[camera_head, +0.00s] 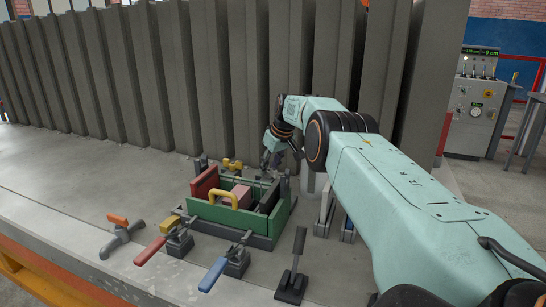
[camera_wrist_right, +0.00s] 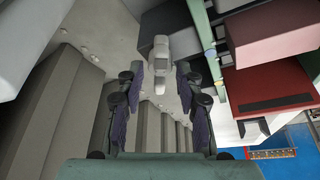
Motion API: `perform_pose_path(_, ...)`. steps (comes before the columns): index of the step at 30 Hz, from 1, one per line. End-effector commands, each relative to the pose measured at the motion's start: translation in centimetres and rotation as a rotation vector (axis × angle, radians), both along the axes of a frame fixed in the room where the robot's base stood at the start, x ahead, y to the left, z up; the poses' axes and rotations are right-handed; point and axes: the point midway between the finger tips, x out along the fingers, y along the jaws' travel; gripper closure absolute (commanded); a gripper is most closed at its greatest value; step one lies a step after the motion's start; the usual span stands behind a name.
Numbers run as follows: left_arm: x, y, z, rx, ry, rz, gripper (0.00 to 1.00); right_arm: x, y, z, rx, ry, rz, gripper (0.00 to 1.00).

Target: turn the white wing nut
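My right gripper (camera_head: 268,161) reaches down behind the far side of the green mould box (camera_head: 231,214). In the right wrist view the right gripper (camera_wrist_right: 160,88) is open, with a clear gap between its dark finger pads. A pale grey-white part (camera_wrist_right: 160,62), which looks like the white wing nut, stands between the fingertips. I see no finger touching it, though the depth is hard to judge. In the head view I cannot make out the white nut; the gripper and box posts crowd that spot. My left gripper is not in view.
A yellow wing nut (camera_head: 232,164) stands at the box's back, left of the gripper. A red panel (camera_head: 204,185) and yellow handle (camera_head: 224,197) are close by. Toggle clamps, one with a blue handle (camera_head: 212,274), stand in front. Tall grey ribbed panels (camera_head: 180,80) rise behind.

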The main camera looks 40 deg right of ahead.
Motion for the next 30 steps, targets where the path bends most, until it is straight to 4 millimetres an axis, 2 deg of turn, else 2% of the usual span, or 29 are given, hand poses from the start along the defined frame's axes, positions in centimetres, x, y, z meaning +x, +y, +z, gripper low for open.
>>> perform_pose_path(9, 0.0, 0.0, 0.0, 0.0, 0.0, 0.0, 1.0, -0.9, 0.1, 2.4, 0.003, -0.005, 0.0, 0.64)
perform_pose_path(24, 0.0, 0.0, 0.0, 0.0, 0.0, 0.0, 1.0, -3.7, 0.2, 9.0, 0.002, -0.006, 0.001, 0.64)
perform_pose_path(30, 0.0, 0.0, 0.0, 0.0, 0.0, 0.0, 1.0, -4.4, 0.2, 10.8, 0.0, -0.004, 0.0, 0.64)
